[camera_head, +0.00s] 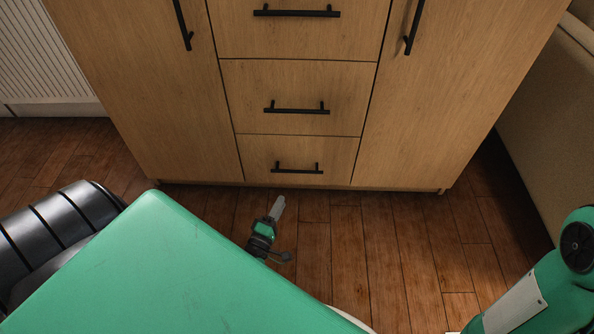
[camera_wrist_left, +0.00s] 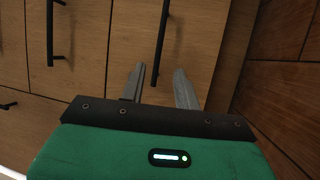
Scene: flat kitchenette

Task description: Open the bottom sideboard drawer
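The bottom sideboard drawer (camera_head: 335,157) is shut, flush with the wooden front. Its black bar handle (camera_head: 297,168) is horizontal in the head view. In the left wrist view, which is turned sideways, this handle (camera_wrist_left: 161,42) runs upright. My left gripper (camera_head: 279,207) is low, in front of and slightly below the handle in the head view. In the left wrist view its two grey fingers (camera_wrist_left: 160,88) are apart, and the handle's near end appears between their tips. The fingers are empty; the exact gap to the handle is unclear. My right gripper is out of view.
The middle drawer (camera_head: 345,95) and its handle (camera_head: 297,109) are above, with tall doors (camera_head: 170,110) either side. A radiator (camera_head: 40,60) is at left and a beige piece of furniture (camera_head: 555,120) at right. The wooden floor (camera_head: 390,250) in front is clear.

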